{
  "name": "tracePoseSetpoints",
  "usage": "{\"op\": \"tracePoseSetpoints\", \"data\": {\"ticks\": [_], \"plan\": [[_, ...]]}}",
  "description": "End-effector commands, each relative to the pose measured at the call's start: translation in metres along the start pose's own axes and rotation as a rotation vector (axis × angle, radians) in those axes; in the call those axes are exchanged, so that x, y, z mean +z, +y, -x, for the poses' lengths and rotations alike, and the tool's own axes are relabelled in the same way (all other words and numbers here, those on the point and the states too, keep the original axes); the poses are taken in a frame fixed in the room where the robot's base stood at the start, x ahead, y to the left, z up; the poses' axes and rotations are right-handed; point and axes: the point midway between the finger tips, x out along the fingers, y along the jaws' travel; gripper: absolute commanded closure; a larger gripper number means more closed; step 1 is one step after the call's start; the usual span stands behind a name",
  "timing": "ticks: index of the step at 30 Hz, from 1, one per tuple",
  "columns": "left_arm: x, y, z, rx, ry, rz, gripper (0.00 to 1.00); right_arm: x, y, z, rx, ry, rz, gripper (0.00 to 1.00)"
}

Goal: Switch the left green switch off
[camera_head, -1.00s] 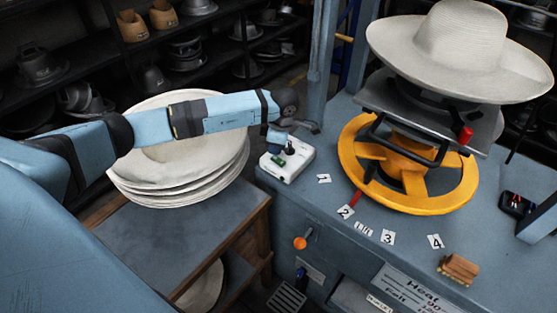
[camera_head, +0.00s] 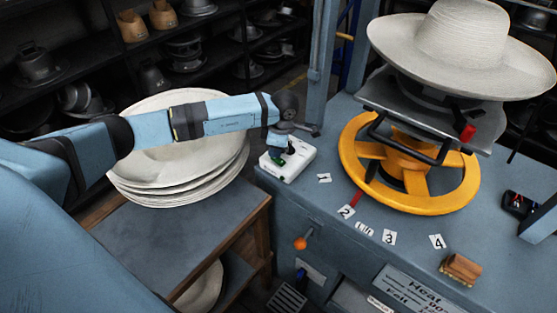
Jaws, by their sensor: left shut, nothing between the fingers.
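The green switch (camera_head: 277,161) sits on a white switch box (camera_head: 298,168) at the left corner of the blue press table. Its lever is partly hidden by my left gripper, so I cannot tell its position. My left gripper (camera_head: 289,151) reaches in from the left and is shut and empty, right over the box beside the switch. Whether it touches the switch cannot be told. My right gripper is not in view.
A yellow handwheel (camera_head: 455,199) and a pale hat (camera_head: 455,45) on the press stand to the right. Stacked white hat bodies (camera_head: 178,195) lie on a shelf at left below my arm. A wooden brush (camera_head: 461,267) lies at the front right.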

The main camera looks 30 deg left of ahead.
Motion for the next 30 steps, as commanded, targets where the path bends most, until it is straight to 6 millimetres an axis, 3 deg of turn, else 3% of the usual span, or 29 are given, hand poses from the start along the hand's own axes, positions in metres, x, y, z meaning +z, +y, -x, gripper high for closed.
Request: {"op": "tracePoseSetpoints", "data": {"ticks": [20, 30], "plan": [[0.002, 0.0, -0.011, -0.001, 0.0, 0.0, 1.0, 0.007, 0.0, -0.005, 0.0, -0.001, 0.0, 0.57], [-0.001, 0.0, 0.005, 0.0, 0.001, -0.001, 1.0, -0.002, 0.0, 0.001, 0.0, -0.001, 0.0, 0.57]]}}
